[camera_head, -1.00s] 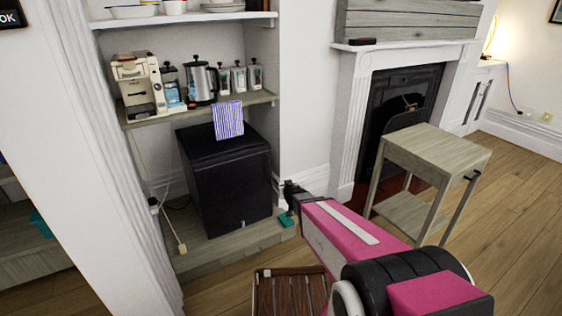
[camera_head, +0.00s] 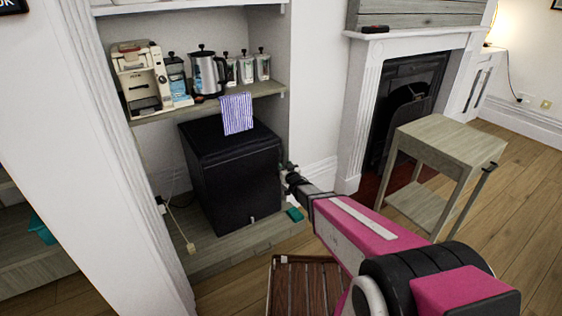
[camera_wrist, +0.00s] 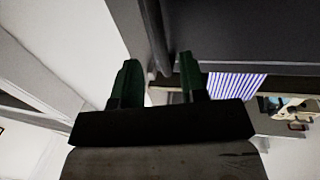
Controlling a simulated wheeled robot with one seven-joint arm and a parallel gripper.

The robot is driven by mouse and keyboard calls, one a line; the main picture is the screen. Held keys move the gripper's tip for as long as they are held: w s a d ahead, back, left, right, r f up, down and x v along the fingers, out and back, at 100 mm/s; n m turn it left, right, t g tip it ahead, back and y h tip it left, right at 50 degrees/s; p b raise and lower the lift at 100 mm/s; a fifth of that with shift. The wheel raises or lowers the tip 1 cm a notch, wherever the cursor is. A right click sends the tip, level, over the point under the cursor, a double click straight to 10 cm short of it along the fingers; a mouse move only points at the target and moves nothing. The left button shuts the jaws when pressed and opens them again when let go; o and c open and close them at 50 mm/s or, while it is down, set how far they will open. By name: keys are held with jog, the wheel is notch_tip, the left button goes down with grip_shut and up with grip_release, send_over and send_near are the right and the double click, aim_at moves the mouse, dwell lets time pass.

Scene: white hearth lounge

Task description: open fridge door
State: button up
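The fridge is a small black box (camera_head: 240,185) under the shelf in the alcove, and its door looks closed in the head view. My gripper (camera_head: 288,177) is just right of the fridge's right front edge. In the wrist view my gripper (camera_wrist: 159,62) has two dark green fingers standing apart, with nothing clearly held between them. The dark fridge (camera_wrist: 245,30) fills the upper right there, and a dark upright edge lies between and beyond the fingers. Whether a finger touches the fridge cannot be told.
A wooden side table (camera_head: 450,140) stands right of my arm. A slatted wooden piece (camera_head: 297,285) is on the floor below my arm. A green item (camera_head: 295,214) lies near the fridge base.

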aim_at(281, 161)
jog(key=x, duration=0.5)
jog(key=shift+w+a, duration=0.2)
jog(key=shift+w, duration=0.1)
jog(key=shift+c, duration=0.3)
grip_shut()
jog(key=shift+s, duration=0.1)
jog(key=shift+s, duration=0.1)
